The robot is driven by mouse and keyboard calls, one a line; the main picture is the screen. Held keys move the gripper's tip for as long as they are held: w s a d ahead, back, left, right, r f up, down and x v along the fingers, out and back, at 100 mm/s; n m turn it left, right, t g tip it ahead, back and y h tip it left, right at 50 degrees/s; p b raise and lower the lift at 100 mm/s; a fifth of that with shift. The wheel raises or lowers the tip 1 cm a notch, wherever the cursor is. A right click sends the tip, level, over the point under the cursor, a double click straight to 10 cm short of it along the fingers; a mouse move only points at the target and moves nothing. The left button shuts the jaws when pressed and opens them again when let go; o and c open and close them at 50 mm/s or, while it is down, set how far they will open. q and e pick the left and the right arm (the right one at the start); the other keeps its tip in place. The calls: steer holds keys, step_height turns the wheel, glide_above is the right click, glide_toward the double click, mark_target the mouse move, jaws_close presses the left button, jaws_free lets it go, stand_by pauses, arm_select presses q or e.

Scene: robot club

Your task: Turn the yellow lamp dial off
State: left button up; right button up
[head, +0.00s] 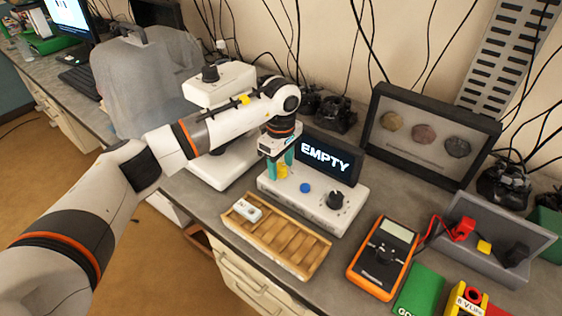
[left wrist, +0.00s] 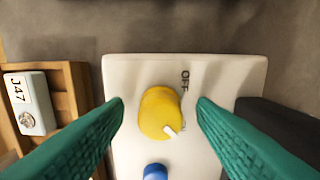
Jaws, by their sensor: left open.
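The yellow lamp dial (left wrist: 157,112) sits on the top of a white box (left wrist: 125,75). In the left wrist view its white pointer mark faces the lower right, and the printed word OFF (left wrist: 185,80) is at its upper right. My left gripper (left wrist: 160,108) is open, with its green fingers on both sides of the dial and gaps showing. In the head view the left gripper (head: 282,162) is over the left end of the box, and the yellow dial (head: 282,171) shows partly behind the fingers. My right gripper is not in view.
A blue button (head: 305,188) and black knob (head: 335,199) share the box, below a screen (head: 326,158) reading EMPTY. A wooden tray (head: 306,268) lies in front. An orange multimeter (head: 383,258) and grey bin (head: 540,238) are to the right.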

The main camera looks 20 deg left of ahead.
arm_select(q)
steer(key=shift+c, duration=0.3)
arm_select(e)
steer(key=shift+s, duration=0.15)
arm_select(q)
steer(key=c, duration=0.9)
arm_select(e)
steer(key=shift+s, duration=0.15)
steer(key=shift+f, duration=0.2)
arm_select(q)
steer(key=n+b, duration=0.2)
steer(key=n, duration=0.2)
steer(key=n+b, duration=0.2)
steer(key=n, duration=0.2)
steer(key=shift+n, duration=0.3)
steer(key=n+b, duration=0.1)
steer(key=n, duration=0.3)
steer(key=n+b, duration=0.1)
steer(key=n, duration=0.4)
steer(key=shift+r, duration=0.15)
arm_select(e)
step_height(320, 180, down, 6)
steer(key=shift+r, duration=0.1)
arm_select(q)
steer(key=shift+w+n, duration=0.1)
steer(key=shift+n, duration=0.2)
